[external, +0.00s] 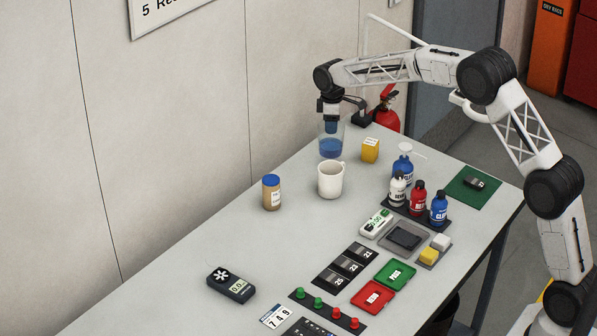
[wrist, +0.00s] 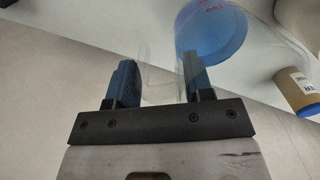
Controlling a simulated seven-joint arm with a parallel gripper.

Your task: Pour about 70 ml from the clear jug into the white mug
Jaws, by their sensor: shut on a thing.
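The clear jug (external: 331,147) with blue liquid in its bottom is at the far end of the table, behind the white mug (external: 330,180). My gripper (external: 331,126) is at the jug's upper part. In the wrist view my gripper's blue fingers (wrist: 155,85) are shut on a clear part of the jug, likely its handle. The jug (wrist: 211,32) shows there with its blue liquid, and looks roughly upright in the external view. Whether its base touches the table I cannot tell. The mug stands upright; its inside is mostly hidden. Part of it shows in the wrist view (wrist: 298,22).
A jar with a blue lid (external: 271,192) stands left of the mug. A yellow box (external: 370,150) is to the right of the jug. Several bottles (external: 418,198) stand on a dark tray further right. The table (external: 225,235) is clear between the jar and the dark meter (external: 231,284).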

